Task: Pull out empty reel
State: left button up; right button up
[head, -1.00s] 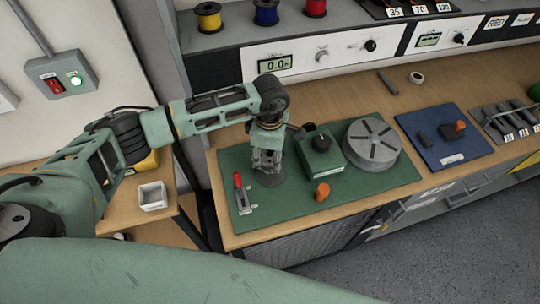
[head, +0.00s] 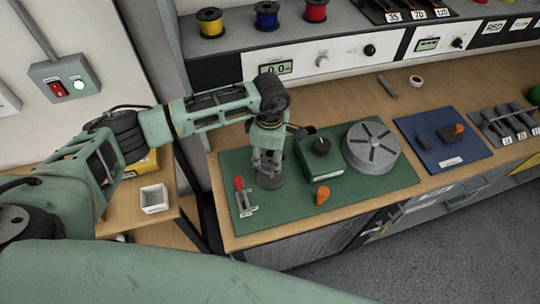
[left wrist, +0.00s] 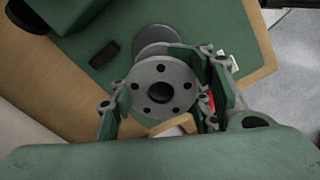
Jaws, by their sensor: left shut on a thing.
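A grey reel with a round, holed flange (left wrist: 146,98) sits between the two fingers of my left gripper (left wrist: 165,102) in the left wrist view. In the head view my left gripper (head: 268,158) points down over the left part of the green mat (head: 233,165), shut on the reel. A dark grey round base (head: 270,181) shows just below the fingers. A grey disc (left wrist: 155,36) also shows behind the flange in the wrist view; I cannot tell whether it belongs to the reel. No wire shows on the reel. My right gripper is not in view.
A green box with a black knob (head: 320,158) stands right of my left gripper, beside a slotted grey turntable (head: 371,147). A red-handled lever (head: 240,193) and an orange knob (head: 322,195) stand at the mat's front. A white tray (head: 153,199) is to the left.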

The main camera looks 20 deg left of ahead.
pick_arm(q)
jog(key=shift+r, duration=0.1)
jog(key=shift+r+p, duration=1.2)
jog(key=shift+r, duration=1.25)
